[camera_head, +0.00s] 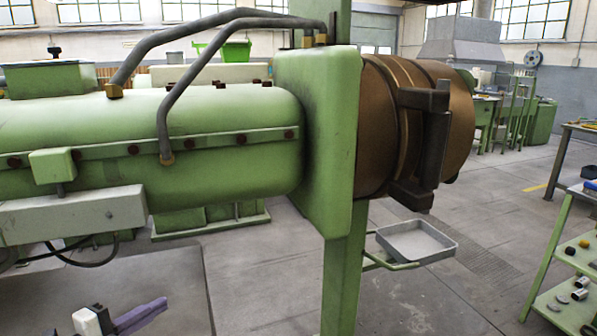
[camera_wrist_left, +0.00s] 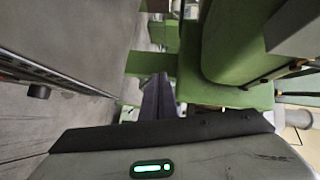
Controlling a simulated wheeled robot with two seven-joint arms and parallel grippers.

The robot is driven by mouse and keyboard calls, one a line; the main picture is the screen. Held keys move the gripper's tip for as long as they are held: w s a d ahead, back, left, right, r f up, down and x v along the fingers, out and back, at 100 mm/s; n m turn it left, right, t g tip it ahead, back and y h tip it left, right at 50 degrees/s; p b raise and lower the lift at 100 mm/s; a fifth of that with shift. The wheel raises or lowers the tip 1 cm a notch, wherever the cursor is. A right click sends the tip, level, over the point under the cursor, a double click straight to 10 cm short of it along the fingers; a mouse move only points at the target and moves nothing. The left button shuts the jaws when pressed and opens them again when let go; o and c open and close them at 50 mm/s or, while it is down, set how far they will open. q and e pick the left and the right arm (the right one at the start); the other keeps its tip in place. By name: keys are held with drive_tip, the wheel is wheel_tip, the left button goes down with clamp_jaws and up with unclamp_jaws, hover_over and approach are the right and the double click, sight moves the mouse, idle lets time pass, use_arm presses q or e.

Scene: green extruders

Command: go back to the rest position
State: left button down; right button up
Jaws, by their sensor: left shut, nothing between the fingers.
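My left gripper (camera_head: 160,304) shows at the bottom left of the head view, low in front of the green extruder (camera_head: 230,130). Its dark purple fingers are together with nothing between them. The fingers also show in the left wrist view (camera_wrist_left: 159,82), pointing away from the camera, with green machine parts beyond them. The gripper appears apart from the machine. My right gripper is in neither view.
The extruder's brown round head (camera_head: 400,125) sticks out to the right. A grey tray (camera_head: 455,249) is mounted below it. A green shelf rack (camera_head: 545,270) with small parts stands at the right edge. Grey floor (camera_head: 480,195) lies open between them.

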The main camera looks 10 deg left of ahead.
use_arm(q)
drive_tip(key=s+d+f+n+g+y, duration=0.1)
drive_tip(key=s+d+f+n+y, duration=0.1)
drive_tip(key=s+d+f+n, duration=0.45)
drive_tip(key=s+d+f+n+g+y, duration=0.1)
drive_tip(key=s+d+f+n, duration=0.25)
drive_tip(key=f, duration=0.55)
drive_tip(key=s+d+f+n+g, duration=0.2)
drive_tip(key=s+d+f+n, duration=0.2)
drive_tip(key=s+d, duration=0.2)
drive_tip(key=s+d+f+n+g, duration=0.2)
drive_tip(key=s+d, duration=0.4)
drive_tip(key=s, duration=0.4)
wheel_tip(320, 180, down, 3)
drive_tip(key=shift+s+d+r+n+g, duration=0.2)
drive_tip(key=shift+d+n+g, duration=0.2)
drive_tip(key=shift+n, duration=0.5)
